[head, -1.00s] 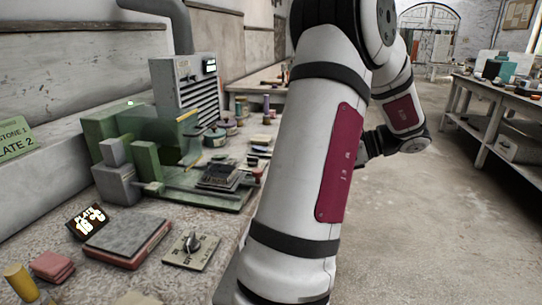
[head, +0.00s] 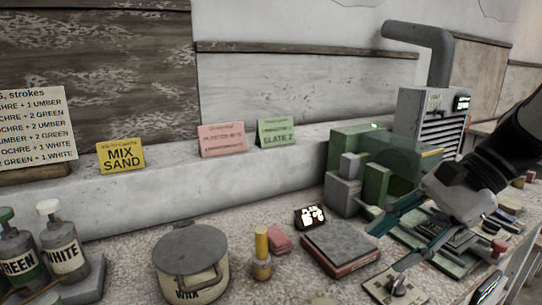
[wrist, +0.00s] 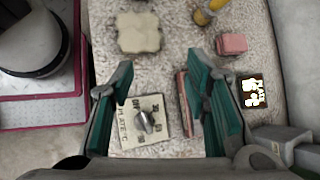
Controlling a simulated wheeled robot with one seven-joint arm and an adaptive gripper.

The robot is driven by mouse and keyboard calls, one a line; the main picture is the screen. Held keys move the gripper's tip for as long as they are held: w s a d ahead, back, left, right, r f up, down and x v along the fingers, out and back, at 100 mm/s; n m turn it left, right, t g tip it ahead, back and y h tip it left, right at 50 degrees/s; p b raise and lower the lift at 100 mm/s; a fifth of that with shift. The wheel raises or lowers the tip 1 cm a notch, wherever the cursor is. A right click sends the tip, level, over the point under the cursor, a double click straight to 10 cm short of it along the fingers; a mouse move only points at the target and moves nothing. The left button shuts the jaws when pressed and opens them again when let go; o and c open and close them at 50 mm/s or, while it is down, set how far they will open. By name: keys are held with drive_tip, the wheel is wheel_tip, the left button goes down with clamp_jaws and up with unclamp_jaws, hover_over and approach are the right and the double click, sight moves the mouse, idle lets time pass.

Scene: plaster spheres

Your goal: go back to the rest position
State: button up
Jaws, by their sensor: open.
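My gripper (head: 388,246) is at the right of the head view, above the workbench. Its two teal fingers are spread apart with nothing between them. In the wrist view the open gripper (wrist: 160,66) is over the dial plate (wrist: 157,136), a beige panel with a round grey knob. The dial plate also shows below the fingers in the head view (head: 411,291). The dark-topped red heating plate (head: 340,243) lies left of the fingers in the head view. In the wrist view the right finger hides most of it.
A green machine (head: 350,140) with grey blocks stands close behind my gripper. A small display (head: 311,217), a pink sponge (head: 279,243), a yellow-handled tool (head: 261,245) and a lidded pot (head: 192,262) stand to the left. A scalloped pale piece (wrist: 138,33) lies on the bench.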

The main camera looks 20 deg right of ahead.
drive_tip(key=s+a+f+n+g+h, duration=0.4)
drive_tip(key=s+a+n+h, duration=0.5)
drive_tip(key=a+n, duration=0.65)
wheel_tip(320, 180, up, 20)
drive_tip(key=d+n+t+y+p, duration=0.1)
drive_tip(key=t+p, duration=0.3)
drive_tip(key=p, duration=1.4)
drive_tip(key=shift+s+d+f+n+t+y+p, duration=0.15)
drive_tip(key=shift+s+d+n+t+y+p, duration=0.2)
drive_tip(key=shift+d+n, duration=0.35)
